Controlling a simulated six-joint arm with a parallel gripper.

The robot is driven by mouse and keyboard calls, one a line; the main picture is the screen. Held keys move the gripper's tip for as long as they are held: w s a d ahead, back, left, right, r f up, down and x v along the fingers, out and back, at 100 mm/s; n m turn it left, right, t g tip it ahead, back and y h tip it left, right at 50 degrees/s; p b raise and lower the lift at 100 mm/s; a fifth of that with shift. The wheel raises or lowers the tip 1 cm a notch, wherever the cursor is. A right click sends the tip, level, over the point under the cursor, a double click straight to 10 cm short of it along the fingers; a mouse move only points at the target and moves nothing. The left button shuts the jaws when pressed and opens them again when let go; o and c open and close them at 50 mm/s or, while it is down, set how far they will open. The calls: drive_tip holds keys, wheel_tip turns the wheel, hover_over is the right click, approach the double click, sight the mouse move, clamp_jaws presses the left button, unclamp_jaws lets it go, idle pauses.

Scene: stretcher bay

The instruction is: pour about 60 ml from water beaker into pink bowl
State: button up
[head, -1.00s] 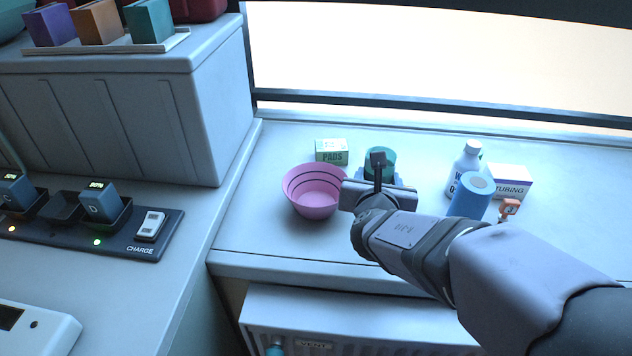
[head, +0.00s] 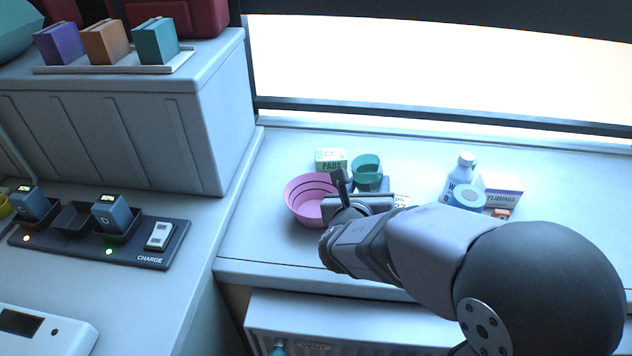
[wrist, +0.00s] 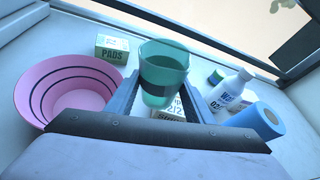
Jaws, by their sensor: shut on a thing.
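The water beaker is a teal, see-through cup (head: 367,168) with a dark band around it. In the wrist view the beaker (wrist: 164,72) stands between the two blue fingers of my gripper (wrist: 158,95), which is shut on it. It looks about upright; I cannot make out its water level. The pink bowl (head: 300,198) sits on the counter just left of the beaker, its right part hidden by my gripper (head: 364,188) in the head view. In the wrist view the bowl (wrist: 28,85) lies open at the left, with dark rings inside. No stream of water shows.
A green-and-white PADS box (head: 331,160) stands behind the bowl, close to the beaker. A white bottle (head: 462,172), a blue roll (wrist: 262,120) and a TUBING box (head: 506,192) stand to the right. A labelled box (wrist: 170,112) shows beyond my gripper.

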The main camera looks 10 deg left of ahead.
sight(355, 176)
drive_tip(key=shift+a+r+n+p, duration=0.3)
drive_tip(key=shift+r+p, duration=0.2)
drive_tip(key=shift+r, duration=0.15)
drive_tip(key=shift+a+f+n+h+p, duration=0.15)
drive_tip(key=shift+a+n+h+p, duration=0.4)
drive_tip(key=shift+n+h+p, duration=0.1)
drive_tip(key=shift+s+a+r+n+t+h+p, duration=0.1)
drive_tip(key=shift+a+r+n+t+h+p, duration=0.3)
drive_tip(key=shift+a+n+p, duration=0.35)
drive_tip(key=shift+d+f+b, duration=0.15)
drive_tip(key=shift+f+b, duration=0.15)
drive_tip(key=shift+f, duration=0.1)
drive_tip(key=shift+r+n+t+h, duration=0.25)
drive_tip(key=shift+n+t+h, duration=0.25)
drive_tip(key=shift+n, duration=0.5)
drive_tip(key=shift+r+n+h+p, duration=0.3)
drive_tip(key=shift+r+n, duration=0.2)
drive_tip(key=shift+n, duration=0.3)
drive_tip(key=shift+a+f+n+t+b, duration=0.2)
drive_tip(key=shift+f+n+t+b, duration=0.2)
drive_tip(key=shift+n+t+b, duration=0.35)
drive_tip(key=shift+a+r+n+p, duration=0.35)
drive_tip(key=shift+a+n+p, duration=0.25)
drive_tip(key=shift+n+p, duration=0.1)
